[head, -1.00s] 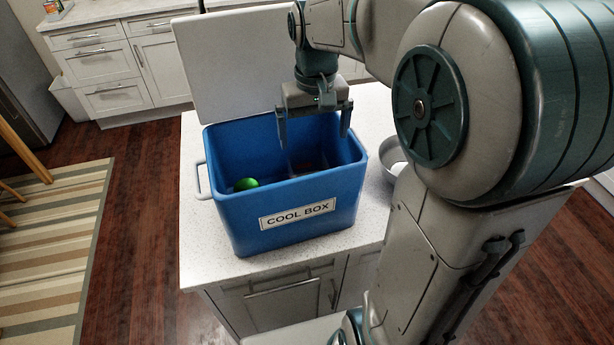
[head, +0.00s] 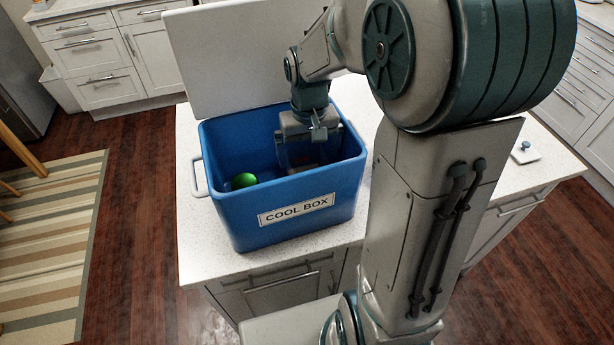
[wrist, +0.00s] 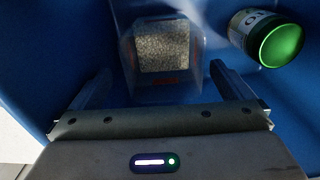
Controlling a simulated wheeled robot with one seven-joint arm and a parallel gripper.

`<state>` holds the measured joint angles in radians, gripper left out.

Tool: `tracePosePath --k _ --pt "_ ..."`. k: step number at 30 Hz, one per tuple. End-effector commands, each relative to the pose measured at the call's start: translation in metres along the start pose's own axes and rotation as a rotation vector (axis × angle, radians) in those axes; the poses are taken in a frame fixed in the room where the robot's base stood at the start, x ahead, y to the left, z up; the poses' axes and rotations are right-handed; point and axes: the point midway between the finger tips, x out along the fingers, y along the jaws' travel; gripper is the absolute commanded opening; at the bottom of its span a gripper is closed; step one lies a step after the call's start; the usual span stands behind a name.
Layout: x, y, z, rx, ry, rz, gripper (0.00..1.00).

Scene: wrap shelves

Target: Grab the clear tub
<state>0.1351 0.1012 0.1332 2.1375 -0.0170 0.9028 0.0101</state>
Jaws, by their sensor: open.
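The clear tub (wrist: 168,62) is a see-through container with a speckled, pale brown filling, standing on the floor of the blue cool box (head: 290,213). It shows in the wrist view just beyond my fingers, roughly centred between them. My gripper (head: 309,158) is inside the cool box, pointing down, with its jaws open. In the wrist view my gripper (wrist: 160,78) has one finger on each side of the tub's near end, and no contact is plain. In the head view the tub is mostly hidden by my gripper and the box wall.
A jar with a green lid (wrist: 277,42) lies close by on the right in the wrist view; its green lid (head: 244,181) shows at the left inside the box. The box walls surround my gripper. The box's raised lid (head: 225,62) stands behind.

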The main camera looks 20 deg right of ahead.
Motion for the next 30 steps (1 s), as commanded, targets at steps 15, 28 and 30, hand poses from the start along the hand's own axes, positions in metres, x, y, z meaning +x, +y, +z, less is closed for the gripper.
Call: tracePosePath --k 15,28,30 --pt "0.045 -0.005 0.002 -0.002 -0.001 0.0 1.0" --pt "0.044 -0.004 0.002 -0.002 0.001 0.0 0.4" --pt "0.044 -0.004 0.001 -0.002 0.001 0.0 0.4"
